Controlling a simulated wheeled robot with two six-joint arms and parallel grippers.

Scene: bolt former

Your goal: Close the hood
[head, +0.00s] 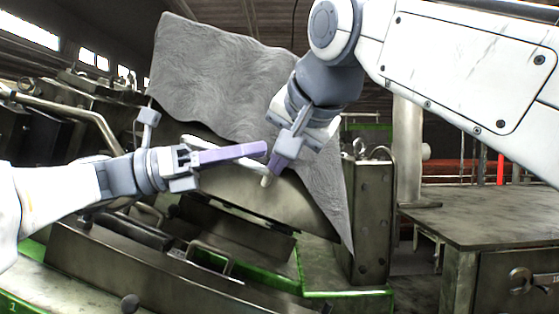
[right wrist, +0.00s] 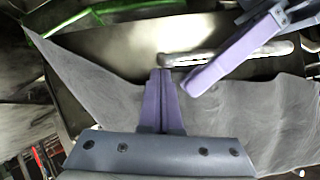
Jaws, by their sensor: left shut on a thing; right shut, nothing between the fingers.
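My left gripper (head: 265,148) comes in from the left with purple fingers across the handle. It is shut on the handle, though the fingers partly hide the contact. My right gripper (head: 278,165) reaches down from above near the handle's right end. In the right wrist view its fingers (right wrist: 161,75) are shut and empty, tips close to the handle's end.
A machine body with green edging (head: 340,293) lies below the hood. A small loop handle (head: 208,258) sits on its front. A dark post (head: 370,215) stands right of the hood.

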